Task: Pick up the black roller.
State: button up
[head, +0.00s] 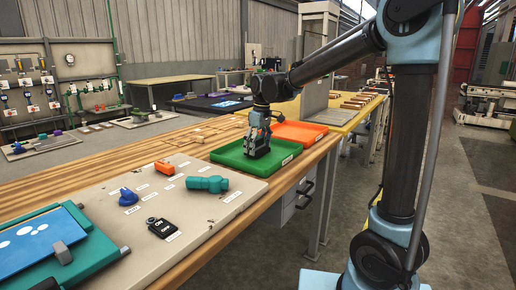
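My gripper (257,150) points down over the green tray (228,158) and hides part of its floor. Its dark fingers are small, and I cannot tell whether they are open or shut, or whether they touch anything. No black roller can be made out clearly. A small black block with light markings (162,228) lies on the pale board at the front, well to the left of my gripper, but it looks more like a switch box than a roller.
An orange tray (300,133) is right behind the green one. Thin wooden pieces lie farther back.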

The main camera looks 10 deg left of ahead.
jog(key=c, duration=0.6)
notch_tip(320, 180, up, 10)
jog(key=shift+r, duration=0.1)
jog(key=o, duration=0.8)
jog(key=c, duration=0.3)
jog(key=shift+s, duration=0.1)
jog(key=shift+c, duration=0.2)
